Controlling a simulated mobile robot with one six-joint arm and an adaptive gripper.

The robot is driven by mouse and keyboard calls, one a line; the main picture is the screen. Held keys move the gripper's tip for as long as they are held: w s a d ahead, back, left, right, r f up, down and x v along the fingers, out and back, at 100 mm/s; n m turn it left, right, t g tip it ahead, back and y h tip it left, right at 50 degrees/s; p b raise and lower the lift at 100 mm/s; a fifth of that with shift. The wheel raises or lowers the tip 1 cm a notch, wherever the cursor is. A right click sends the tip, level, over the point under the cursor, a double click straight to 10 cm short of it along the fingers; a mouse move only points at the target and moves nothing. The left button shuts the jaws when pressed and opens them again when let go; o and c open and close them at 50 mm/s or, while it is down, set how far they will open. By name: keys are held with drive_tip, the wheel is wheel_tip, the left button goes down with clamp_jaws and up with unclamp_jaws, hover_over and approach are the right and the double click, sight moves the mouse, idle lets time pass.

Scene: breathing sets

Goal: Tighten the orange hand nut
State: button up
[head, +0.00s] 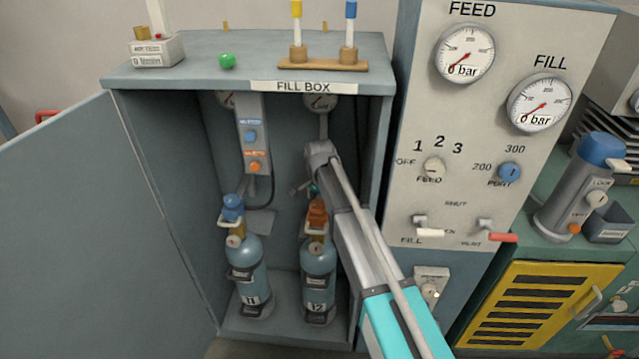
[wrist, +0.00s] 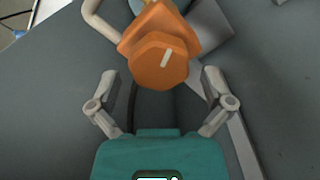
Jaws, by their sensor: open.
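The orange hand nut (head: 317,212) sits on top of the right-hand blue cylinder (head: 318,262), marked 12, inside the open fill box. In the wrist view the orange nut (wrist: 160,62) is large, with a pale mark on its near face. My gripper (wrist: 160,88) is open, with one finger on each side and a little below the nut's near face. The fingers look apart from the nut. In the head view my arm reaches into the box from the lower right and partly covers the right cylinder; my gripper's fingers are hard to make out there.
The left cylinder (head: 250,275), marked 11, stands beside it with a blue hand nut (head: 232,206). The box door (head: 65,215) is swung open at left. A panel (head: 470,160) with gauges, knobs and levers stands right of the box. A hanging switch box (head: 252,140) is behind the cylinders.

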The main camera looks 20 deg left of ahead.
sight(319, 205)
drive_tip(key=m, duration=0.6)
drive_tip(key=shift+s+d, duration=0.1)
drive_tip(key=shift+d, duration=0.05)
drive_tip(key=m, duration=0.6)
drive_tip(key=shift+s+m, duration=0.15)
drive_tip(key=shift+m, duration=0.15)
drive_tip(key=shift+r+p, duration=0.5)
drive_tip(key=shift+p, duration=0.05)
wheel_tip(319, 205, up, 7)
drive_tip(key=p, duration=0.7)
drive_tip(key=shift+r, duration=0.1)
drive_tip(key=r+n+p, duration=0.1)
drive_tip(key=n+p, duration=0.1)
drive_tip(key=n, duration=0.1)
drive_tip(key=r+n+p, duration=0.1)
drive_tip(key=r+n, duration=0.1)
drive_tip(key=n, duration=0.2)
drive_tip(key=r+n+p, duration=0.2)
drive_tip(key=n, duration=0.2)
drive_tip(key=shift+s+a+r+p, duration=0.2)
drive_tip(key=shift+a+r+p, duration=0.1)
drive_tip(key=shift+a, duration=0.1)
